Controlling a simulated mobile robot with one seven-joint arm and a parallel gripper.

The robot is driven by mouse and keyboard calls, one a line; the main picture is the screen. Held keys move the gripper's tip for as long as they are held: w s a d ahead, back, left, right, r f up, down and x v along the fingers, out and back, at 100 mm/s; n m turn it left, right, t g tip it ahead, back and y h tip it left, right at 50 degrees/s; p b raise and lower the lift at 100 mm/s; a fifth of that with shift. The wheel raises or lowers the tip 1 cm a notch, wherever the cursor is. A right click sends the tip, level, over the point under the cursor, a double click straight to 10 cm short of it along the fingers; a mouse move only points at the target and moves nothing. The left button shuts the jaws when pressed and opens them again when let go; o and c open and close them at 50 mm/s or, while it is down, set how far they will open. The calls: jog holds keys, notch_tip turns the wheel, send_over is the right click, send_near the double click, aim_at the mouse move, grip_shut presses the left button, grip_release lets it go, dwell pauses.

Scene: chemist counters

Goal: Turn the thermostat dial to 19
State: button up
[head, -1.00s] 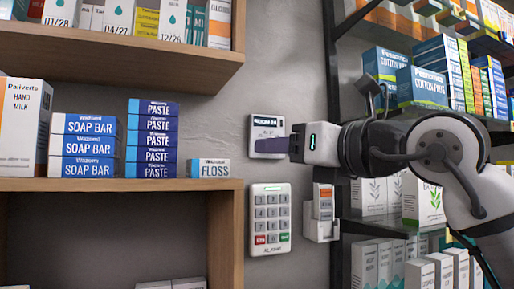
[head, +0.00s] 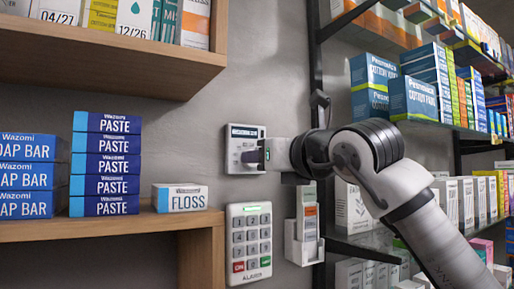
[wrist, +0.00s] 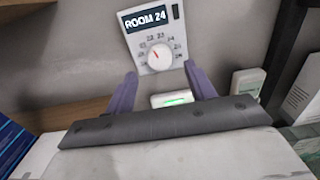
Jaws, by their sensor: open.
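The thermostat (head: 236,141) is a white wall unit with a dark display strip on top. In the wrist view the thermostat (wrist: 134,44) reads "ROOM 24". Its round white dial (wrist: 161,57) has a small red pointer aimed up and left, near the low twenties; the exact number is too small to tell. My gripper (head: 250,156) is at the thermostat's front, over its lower right part in the head view. In the wrist view my gripper (wrist: 160,70) is open, its purple fingers apart to the left and right below the dial, with nothing between them.
A keypad (head: 250,243) is on the wall below the thermostat. A white holder with a box (head: 306,222) is to its right. A wooden shelf (head: 105,228) with boxes stands left, and a dark-framed shelf (head: 317,75) with boxes stands right.

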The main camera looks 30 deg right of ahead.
jog(key=shift+w+d+p, duration=0.1)
jog(key=shift+w+p, duration=0.45)
jog(key=shift+w, duration=1.55)
jog(key=shift+c, duration=0.4)
jog(key=c, duration=0.9)
jog(key=shift+n, duration=0.3)
jog(key=n+b, duration=0.2)
jog(key=n, duration=1.5)
jog(key=shift+n, duration=0.3)
